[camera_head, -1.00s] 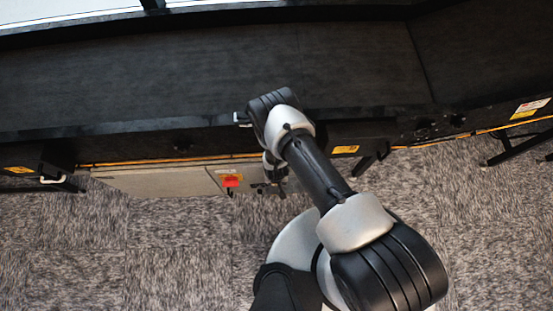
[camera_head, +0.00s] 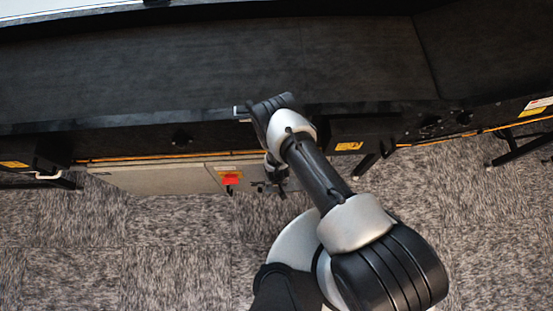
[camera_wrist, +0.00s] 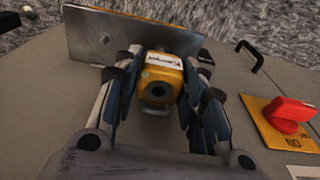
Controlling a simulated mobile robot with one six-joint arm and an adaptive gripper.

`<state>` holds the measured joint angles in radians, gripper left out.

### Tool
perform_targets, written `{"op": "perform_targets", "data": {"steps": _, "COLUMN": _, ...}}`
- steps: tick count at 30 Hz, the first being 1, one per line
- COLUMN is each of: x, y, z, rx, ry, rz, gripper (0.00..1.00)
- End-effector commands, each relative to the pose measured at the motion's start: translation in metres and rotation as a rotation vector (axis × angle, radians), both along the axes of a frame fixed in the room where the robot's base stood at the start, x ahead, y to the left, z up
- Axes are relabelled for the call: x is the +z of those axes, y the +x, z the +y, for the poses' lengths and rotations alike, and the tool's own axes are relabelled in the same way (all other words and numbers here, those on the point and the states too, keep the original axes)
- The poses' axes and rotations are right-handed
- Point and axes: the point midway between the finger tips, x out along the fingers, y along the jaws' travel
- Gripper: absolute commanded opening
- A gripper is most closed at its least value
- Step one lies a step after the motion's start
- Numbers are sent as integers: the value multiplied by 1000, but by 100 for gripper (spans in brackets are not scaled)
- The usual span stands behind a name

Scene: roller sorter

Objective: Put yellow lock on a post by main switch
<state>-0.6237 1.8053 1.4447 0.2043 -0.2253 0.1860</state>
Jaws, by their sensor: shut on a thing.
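In the wrist view the yellow lock (camera_wrist: 158,85), with a white label on its body, sits between the two fingers of my gripper (camera_wrist: 160,80), which is shut on it. In the head view the switch (camera_head: 231,178) is on the front of a grey box, left of my gripper (camera_head: 270,188). No post can be clearly made out.
The grey cabinet (camera_head: 150,180) hangs under the black conveyor (camera_head: 200,75). A black handle (camera_wrist: 250,55) stands out near the switch in the wrist view. An orange cable (camera_head: 150,158) runs along the conveyor's underside. Carpet floor (camera_head: 170,255) in front is clear.

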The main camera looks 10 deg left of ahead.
Motion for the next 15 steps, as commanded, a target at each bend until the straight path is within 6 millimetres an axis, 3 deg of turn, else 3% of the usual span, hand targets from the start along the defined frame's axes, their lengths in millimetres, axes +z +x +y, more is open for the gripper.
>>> {"op": "perform_targets", "data": {"steps": 15, "x": -4, "y": -1, "z": 0, "rx": 0, "ry": 0, "rz": 0, "gripper": 6}}
